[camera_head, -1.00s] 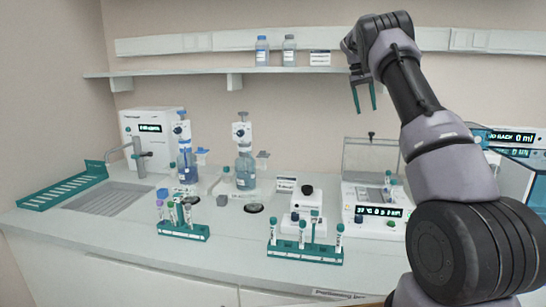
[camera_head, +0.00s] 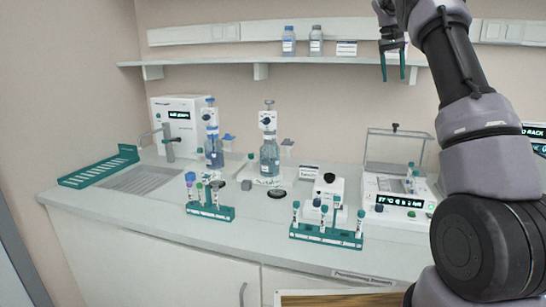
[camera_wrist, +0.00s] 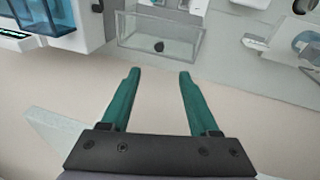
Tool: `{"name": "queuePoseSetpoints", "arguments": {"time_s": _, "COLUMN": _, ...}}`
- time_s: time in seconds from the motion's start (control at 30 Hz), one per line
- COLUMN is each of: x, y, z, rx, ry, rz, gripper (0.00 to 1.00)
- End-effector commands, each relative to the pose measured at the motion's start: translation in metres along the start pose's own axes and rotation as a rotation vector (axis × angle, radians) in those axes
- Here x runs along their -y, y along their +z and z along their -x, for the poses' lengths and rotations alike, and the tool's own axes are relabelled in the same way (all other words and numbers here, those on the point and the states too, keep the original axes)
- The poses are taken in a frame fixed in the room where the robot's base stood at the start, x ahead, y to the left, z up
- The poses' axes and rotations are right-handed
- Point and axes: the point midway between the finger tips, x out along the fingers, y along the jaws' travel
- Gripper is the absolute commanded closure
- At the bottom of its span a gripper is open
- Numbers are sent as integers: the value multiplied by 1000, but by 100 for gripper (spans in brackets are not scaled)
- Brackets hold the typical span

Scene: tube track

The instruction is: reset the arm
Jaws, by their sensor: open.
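My gripper (camera_head: 393,66) has two green fingers. In the head view it hangs fingers-down at the upper right, in front of the shelf's right end and above the bench. In the wrist view the fingers (camera_wrist: 156,98) are apart with nothing between them. The raised arm fills the right side of the head view.
The bench (camera_head: 120,215) carries two tube racks, one at the left (camera_head: 212,212) and one at the right (camera_head: 325,236). A white heating device with a clear lid (camera_head: 397,201) stands below the gripper. Two bottles stand on the shelf (camera_head: 200,62). A sink (camera_head: 140,178) is at the left.

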Motion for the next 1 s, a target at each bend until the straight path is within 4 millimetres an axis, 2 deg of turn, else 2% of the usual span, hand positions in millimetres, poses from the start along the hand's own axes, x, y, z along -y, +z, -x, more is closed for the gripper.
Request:
{"name": "queuePoseSetpoints", "arguments": {"time_s": 0.27, "x": -4, "y": 30, "z": 24, "rx": -28, "ry": -63, "rz": -20, "gripper": 39}}
{"name": "queuePoseSetpoints", "arguments": {"time_s": 0.47, "x": -3, "y": 74, "z": 53, "rx": -75, "ry": -142, "rz": -42, "gripper": 39}}
{"name": "queuePoseSetpoints", "arguments": {"time_s": 0.6, "x": 4, "y": 127, "z": 78, "rx": -126, "ry": -223, "rz": -63, "gripper": 39}}
{"name": "queuePoseSetpoints", "arguments": {"time_s": 0.73, "x": 15, "y": 183, "z": 93, "rx": -177, "ry": -297, "rz": -83, "gripper": 39}}
{"name": "queuePoseSetpoints", "arguments": {"time_s": 0.9, "x": 34, "y": 262, "z": 100, "rx": -240, "ry": -385, "rz": -111, "gripper": 39}}
{"name": "queuePoseSetpoints", "arguments": {"time_s": 1.0, "x": 46, "y": 310, "z": 97, "rx": -278, "ry": -430, "rz": -128, "gripper": 39}}
